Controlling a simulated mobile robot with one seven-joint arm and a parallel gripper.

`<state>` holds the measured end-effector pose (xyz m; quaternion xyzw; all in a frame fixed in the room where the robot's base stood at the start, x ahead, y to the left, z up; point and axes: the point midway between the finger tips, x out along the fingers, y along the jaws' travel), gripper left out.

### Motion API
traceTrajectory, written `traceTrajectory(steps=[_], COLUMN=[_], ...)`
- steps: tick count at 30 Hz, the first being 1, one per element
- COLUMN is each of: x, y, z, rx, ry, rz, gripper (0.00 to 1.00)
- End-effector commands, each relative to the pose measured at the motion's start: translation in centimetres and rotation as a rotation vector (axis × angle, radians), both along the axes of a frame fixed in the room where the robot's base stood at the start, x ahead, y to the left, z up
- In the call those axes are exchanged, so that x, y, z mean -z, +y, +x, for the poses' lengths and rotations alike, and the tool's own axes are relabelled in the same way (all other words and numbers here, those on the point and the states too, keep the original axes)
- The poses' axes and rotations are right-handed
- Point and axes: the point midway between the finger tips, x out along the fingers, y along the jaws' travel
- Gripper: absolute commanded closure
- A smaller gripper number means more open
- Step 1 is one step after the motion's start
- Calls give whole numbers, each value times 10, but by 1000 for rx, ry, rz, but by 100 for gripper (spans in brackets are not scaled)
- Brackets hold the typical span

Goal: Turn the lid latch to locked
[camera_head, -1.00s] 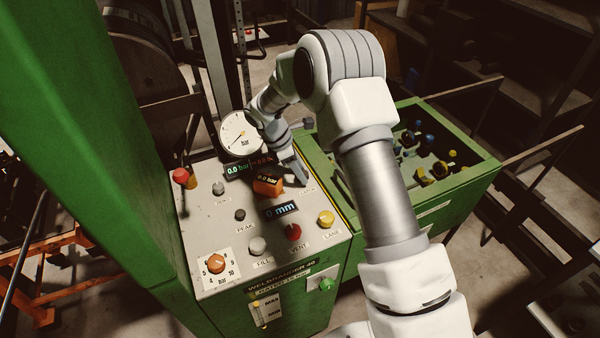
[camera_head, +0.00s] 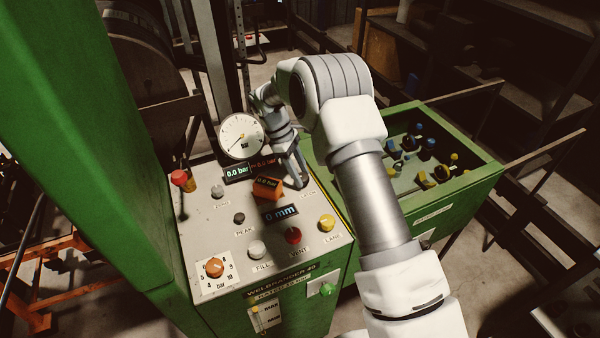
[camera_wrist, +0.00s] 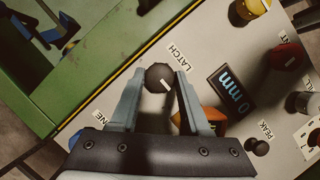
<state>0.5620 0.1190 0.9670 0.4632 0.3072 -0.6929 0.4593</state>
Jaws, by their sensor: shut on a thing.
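The lid latch is a dark round knob (camera_wrist: 158,77) with a white pointer line, beside the "LATCH" label on the pale panel (camera_wrist: 228,127) in the wrist view. The pointer slants toward the lower right of that view. My gripper (camera_wrist: 159,80) has one finger on each side of the knob and is shut on it. In the head view my gripper (camera_head: 299,180) stands at the panel's right edge, and the knob is hidden there. No lid can be made out clearly.
An orange block (camera_head: 267,188) and the "0 mm" display (camera_head: 280,213) sit close to the gripper. A round gauge (camera_head: 241,136) stands behind. Yellow (camera_head: 327,222) and red (camera_head: 293,235) knobs are nearer. A green bin (camera_head: 470,185) with several fittings stands to the right.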

Motion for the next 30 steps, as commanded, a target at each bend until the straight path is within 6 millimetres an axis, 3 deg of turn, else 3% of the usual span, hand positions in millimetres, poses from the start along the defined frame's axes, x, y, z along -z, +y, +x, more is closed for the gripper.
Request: traceTrajectory(steps=[11,12,16,26,30], x=[1,1,0,-1,-14], y=[0,0,0,0,6], z=[0,0,0,0,3], rx=[7,7,6,4,4], ry=[1,1,1,-1,-4], rz=[-1,-1,-1,0,0], gripper=[100,48,25,24,24])
